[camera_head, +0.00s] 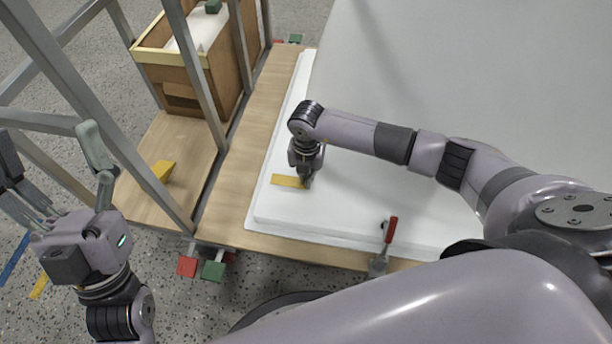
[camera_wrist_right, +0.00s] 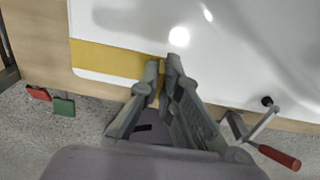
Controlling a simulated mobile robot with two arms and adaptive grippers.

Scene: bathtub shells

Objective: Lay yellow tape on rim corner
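The yellow tape (camera_head: 288,181) is a short flat strip near the front left corner of the white tub shell's rim (camera_head: 262,213). In the right wrist view the tape (camera_wrist_right: 105,58) runs along the rim from the left towards my fingertips. My right gripper (camera_head: 307,182) is low over the rim at the tape's right end. In the right wrist view its fingertips (camera_wrist_right: 166,62) are nearly together at the tape's end, and the tape seems pinched between them. My left gripper (camera_head: 60,165) is open and empty, off to the left above the floor.
A wooden box (camera_head: 193,82) with white contents stands at the back left behind grey metal posts. A yellow block (camera_head: 164,170) lies on the wooden board. A red-handled clamp (camera_head: 390,230) grips the front edge. Red (camera_head: 187,266) and green (camera_head: 212,271) blocks sit below the table edge.

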